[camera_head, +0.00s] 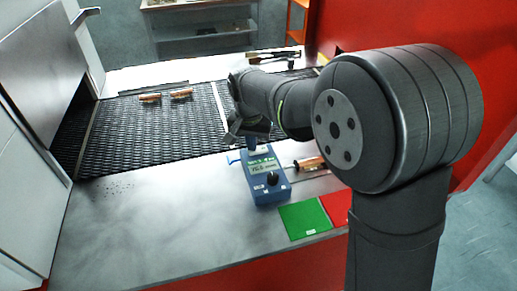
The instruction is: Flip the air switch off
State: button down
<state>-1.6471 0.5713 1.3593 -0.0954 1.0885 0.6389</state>
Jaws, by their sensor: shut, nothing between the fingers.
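A blue box (266,177) with a lit digital display, a dark round knob and small light markings stands on the metal table. It is the only control unit that I can see, but I cannot tell which part of it is the air switch or how that switch is set. My gripper (251,143) is at the far end of this box, pointing down and shut with nothing in it. At this size I cannot tell whether its tips touch the box. A small light-blue piece (234,159) sticks out at the box's left side.
A dark mesh belt (150,125) lies behind, with two copper-coloured pieces (180,93) on it. Another such piece (309,163) lies right of the box. A green pad (305,219) and a red pad (337,208) lie in front. The table's left front is clear.

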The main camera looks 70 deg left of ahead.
jog(key=shift+f, duration=0.1)
jog(key=shift+r, duration=3.55)
jog(key=shift+f, duration=0.1)
notch_tip(320, 180, down, 7)
jog(key=shift+r, duration=0.1)
jog(key=shift+r, duration=0.2)
